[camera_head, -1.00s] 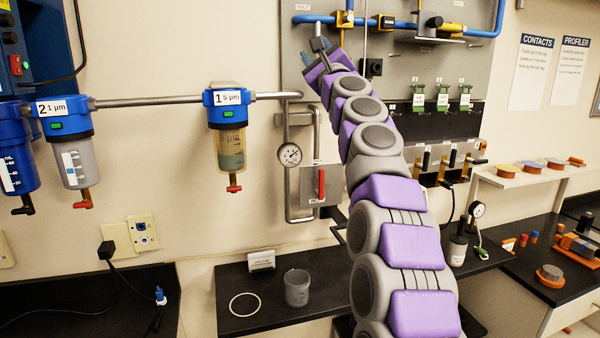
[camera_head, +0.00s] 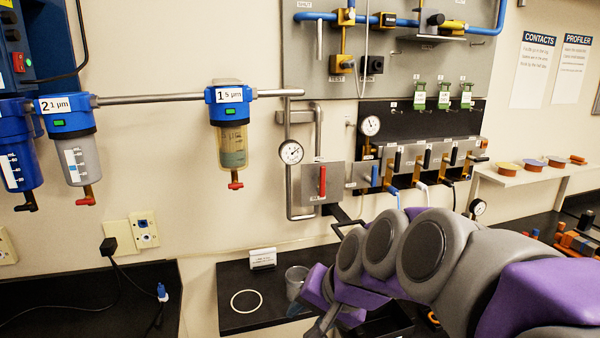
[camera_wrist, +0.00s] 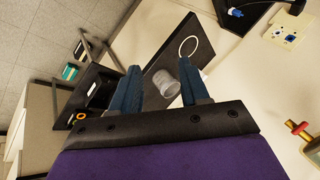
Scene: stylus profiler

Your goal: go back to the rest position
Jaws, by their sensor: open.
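My arm, grey and purple, reaches in from the lower right of the head view and is folded low over the black shelf. My gripper (camera_wrist: 157,88) shows in the wrist view with its two blue fingers spread apart and nothing between them in its grasp. Beyond the fingers is a translucent cup (camera_wrist: 166,84), standing on the black shelf (camera_wrist: 205,52). In the head view the cup (camera_head: 296,281) is partly hidden by my arm, and the fingertips are not clear there.
A white ring (camera_head: 246,301) and a small sign (camera_head: 263,258) are on the shelf. Filter units (camera_head: 229,130) hang on the wall at left. A valve panel with a red handle (camera_head: 322,181) and a gauge (camera_head: 291,152) are above the shelf. Discs stand on a white ledge (camera_head: 520,178) at right.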

